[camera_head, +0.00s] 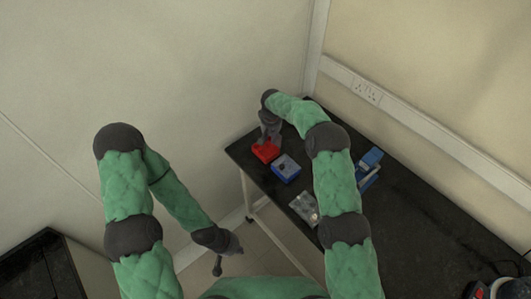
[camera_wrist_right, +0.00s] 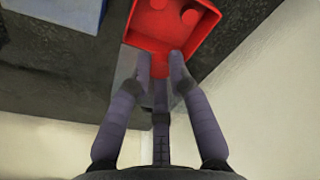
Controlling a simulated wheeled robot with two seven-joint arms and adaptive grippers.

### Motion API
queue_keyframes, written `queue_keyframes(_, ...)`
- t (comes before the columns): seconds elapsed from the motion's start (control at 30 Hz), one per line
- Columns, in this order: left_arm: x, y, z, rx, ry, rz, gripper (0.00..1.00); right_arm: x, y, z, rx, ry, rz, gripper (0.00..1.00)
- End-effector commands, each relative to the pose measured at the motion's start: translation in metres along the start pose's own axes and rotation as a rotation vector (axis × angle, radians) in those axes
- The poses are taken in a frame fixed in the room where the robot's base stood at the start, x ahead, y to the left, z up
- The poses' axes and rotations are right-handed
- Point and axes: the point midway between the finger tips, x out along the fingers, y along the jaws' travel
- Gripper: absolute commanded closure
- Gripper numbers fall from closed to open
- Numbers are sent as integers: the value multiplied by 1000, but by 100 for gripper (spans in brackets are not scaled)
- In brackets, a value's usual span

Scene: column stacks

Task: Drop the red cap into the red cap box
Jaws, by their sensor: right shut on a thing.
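The red cap box (camera_head: 265,151) sits at the far left corner of the black table. In the right wrist view the open red box (camera_wrist_right: 207,45) shows at the top, with round red caps (camera_wrist_right: 189,17) inside. My right gripper (camera_head: 269,138) is right at the box; its fingertips (camera_wrist_right: 160,62) show just below the box's near wall. It is shut on a small red piece, apparently the red cap (camera_wrist_right: 181,86), mostly hidden between the fingers. My left gripper (camera_head: 218,264) hangs low, away from the table; its fingers are too small to read.
A blue box (camera_head: 285,168) stands beside the red box and shows in the wrist view (camera_wrist_right: 45,18). A clear tray of small parts (camera_head: 305,208) and a blue device (camera_head: 369,165) lie farther along the table (camera_head: 420,225). Walls stand behind.

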Motion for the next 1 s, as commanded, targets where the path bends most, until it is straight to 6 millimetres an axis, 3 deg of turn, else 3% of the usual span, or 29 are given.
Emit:
queue_keyframes(0.17, 0, 0, 0, 0, 0, 0, 100, 0, 0, 0, 0, 1, 0, 89)
queue_keyframes(0.3, 0, 0, 0, 0, 0, 0, 100, 0, 0, 0, 0, 0, 0, 53)
queue_keyframes(0.73, 0, 0, 0, 0, 1, 0, 100, -7, 0, -1, 0, 1, 0, 53)
queue_keyframes(1.0, 0, 0, 0, 0, 0, 0, 100, -54, 0, -1, 0, 3, -1, 53)
